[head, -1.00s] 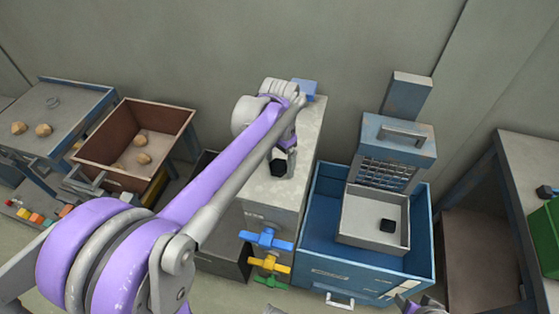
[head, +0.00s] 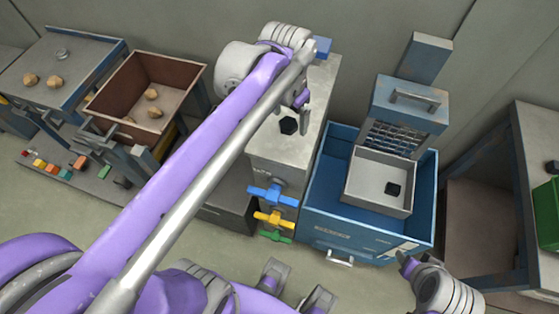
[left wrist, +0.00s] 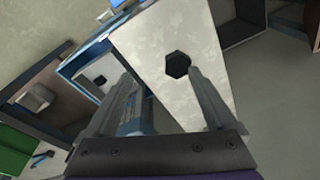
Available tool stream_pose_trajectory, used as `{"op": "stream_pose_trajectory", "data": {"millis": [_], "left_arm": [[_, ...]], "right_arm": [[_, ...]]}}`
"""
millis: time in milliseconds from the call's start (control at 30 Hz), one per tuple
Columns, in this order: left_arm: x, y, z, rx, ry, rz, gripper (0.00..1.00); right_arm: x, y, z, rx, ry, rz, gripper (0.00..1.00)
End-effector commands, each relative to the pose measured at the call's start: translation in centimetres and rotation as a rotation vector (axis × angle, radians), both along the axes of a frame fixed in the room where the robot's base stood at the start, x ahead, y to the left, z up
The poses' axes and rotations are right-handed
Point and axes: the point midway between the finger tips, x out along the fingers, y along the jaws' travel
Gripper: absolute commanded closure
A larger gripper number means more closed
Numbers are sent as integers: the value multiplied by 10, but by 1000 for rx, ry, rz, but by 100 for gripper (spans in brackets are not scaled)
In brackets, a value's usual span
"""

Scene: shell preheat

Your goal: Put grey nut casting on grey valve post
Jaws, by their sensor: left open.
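A dark hexagonal piece, nut-like in outline (head: 288,125), lies on the flat top of the grey valve post (head: 290,150), which has coloured handles on its front. It looks nearly black, not grey. It also shows in the left wrist view (left wrist: 177,65), on the pale top.
A similar dark piece (head: 394,189) lies in a white tray (head: 352,180) in the blue box (head: 325,205). Blue, yellow and green handles (head: 273,219) jut from the post's front. A brown bin (head: 187,75) and a table with a pale ring (head: 62,54) stand left.

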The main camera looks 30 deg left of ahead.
Motion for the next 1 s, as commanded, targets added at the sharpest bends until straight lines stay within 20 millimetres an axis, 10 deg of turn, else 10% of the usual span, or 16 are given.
{"op": "stream_pose_trajectory", "data": {"millis": [200, 433, 1000], "left_arm": [[-78, -28, -70, -29, -188, 110, 10], [-117, -38, -112, -66, -290, 174, 10], [-114, -39, -88, -73, -315, 181, 10]], "right_arm": [[0, 0, 0, 0, 0, 0, 48], [0, 0, 0, 0, 0, 0, 48], [7, 0, 29, 0, -13, 0, 48]]}}
